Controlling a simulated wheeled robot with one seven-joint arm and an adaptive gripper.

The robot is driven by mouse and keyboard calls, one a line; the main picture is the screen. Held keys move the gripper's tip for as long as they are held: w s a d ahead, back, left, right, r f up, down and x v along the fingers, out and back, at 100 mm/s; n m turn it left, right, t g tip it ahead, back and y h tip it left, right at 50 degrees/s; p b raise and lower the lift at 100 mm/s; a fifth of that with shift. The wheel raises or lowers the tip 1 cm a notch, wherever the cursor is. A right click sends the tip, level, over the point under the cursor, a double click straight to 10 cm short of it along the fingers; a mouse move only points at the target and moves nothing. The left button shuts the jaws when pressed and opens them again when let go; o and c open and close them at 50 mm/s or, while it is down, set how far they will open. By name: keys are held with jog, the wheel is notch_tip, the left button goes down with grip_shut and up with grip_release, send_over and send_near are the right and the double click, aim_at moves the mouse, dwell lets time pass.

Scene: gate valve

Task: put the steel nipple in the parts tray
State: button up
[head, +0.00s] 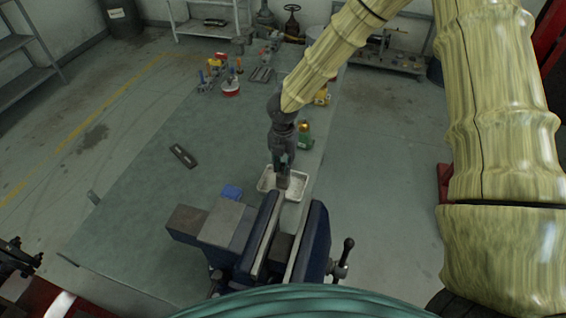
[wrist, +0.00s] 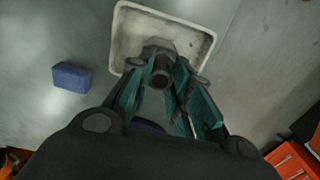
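The parts tray (head: 263,187) is a shallow off-white tray on the workbench, just behind the vise; it also shows in the wrist view (wrist: 128,35). My gripper (head: 283,170) points down over it. In the wrist view, the fingers of my gripper (wrist: 161,80) close in on both sides of the steel nipple (wrist: 161,76), a short dark grey tube with its open end toward the camera. The nipple appears held over the tray. Its far end and the exact finger contact are partly hidden.
A blue vise (head: 312,240) stands close in front of the tray. A blue block (head: 231,192) lies left of it, and a dark flat bar (head: 183,156) lies farther left. A green and yellow item (head: 305,135) stands behind right. The bench's left part is mostly clear.

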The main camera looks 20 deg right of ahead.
jog(key=o, duration=0.4)
jog(key=shift+o, duration=0.2)
notch_tip(320, 180, up, 12)
jog(key=b, duration=0.2)
jog(key=shift+r+b, duration=0.15)
jog(key=shift+b, duration=0.2)
